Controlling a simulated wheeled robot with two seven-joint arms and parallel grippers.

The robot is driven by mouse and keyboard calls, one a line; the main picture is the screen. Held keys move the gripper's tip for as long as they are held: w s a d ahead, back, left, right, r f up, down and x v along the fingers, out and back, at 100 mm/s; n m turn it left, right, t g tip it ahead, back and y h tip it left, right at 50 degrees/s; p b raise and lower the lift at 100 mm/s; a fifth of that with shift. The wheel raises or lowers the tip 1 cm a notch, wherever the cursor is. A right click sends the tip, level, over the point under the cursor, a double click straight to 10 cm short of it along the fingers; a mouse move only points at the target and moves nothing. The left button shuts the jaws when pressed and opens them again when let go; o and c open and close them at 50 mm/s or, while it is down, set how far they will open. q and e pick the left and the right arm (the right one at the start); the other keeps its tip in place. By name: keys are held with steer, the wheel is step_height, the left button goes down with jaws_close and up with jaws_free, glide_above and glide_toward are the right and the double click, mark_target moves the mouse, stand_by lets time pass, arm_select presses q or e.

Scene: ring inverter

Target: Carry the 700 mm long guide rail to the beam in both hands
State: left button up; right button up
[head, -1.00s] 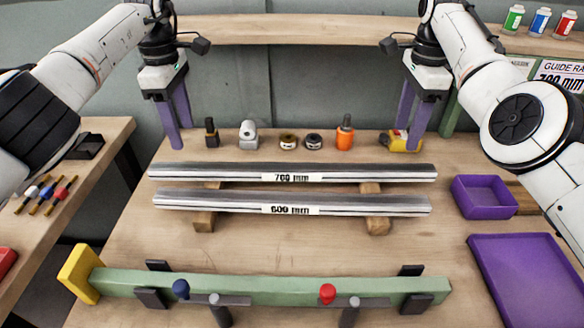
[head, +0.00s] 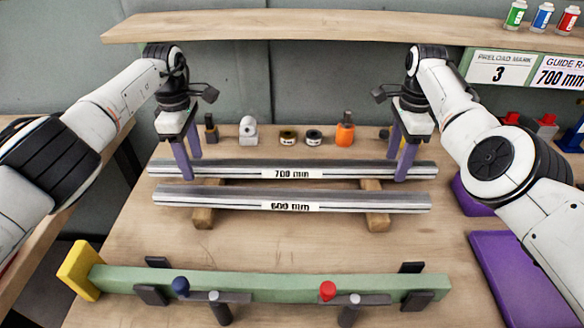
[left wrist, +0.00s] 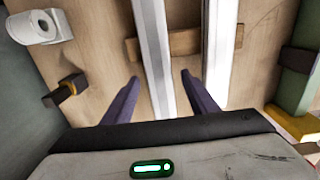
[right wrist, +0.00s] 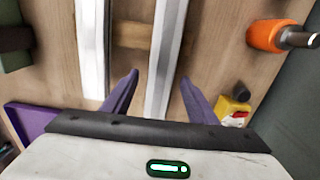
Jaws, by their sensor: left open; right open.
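The 700 mm guide rail (head: 300,172) lies across wooden blocks, behind a similar 600 mm rail (head: 300,202). The green beam (head: 265,289) lies along the table's front. My left gripper (head: 190,170) is open around the left end part of the 700 mm rail; in the left wrist view its fingers (left wrist: 160,85) straddle that rail (left wrist: 155,60). My right gripper (head: 397,170) is open around its right end part; in the right wrist view the fingers (right wrist: 158,88) stand either side of the rail (right wrist: 165,60). I cannot tell whether any finger touches it.
A yellow end plate (head: 78,270) stands at the beam's left end. Clamps with a blue knob (head: 181,287) and a red knob (head: 327,291) sit at its front. Small parts, including an orange bottle (head: 345,131), stand behind the rails. Purple tray (head: 515,275) at right. Table between rails and beam is clear.

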arm_select(q)
jaws_close()
arm_select(e)
jaws_close()
stand_by(1.1)
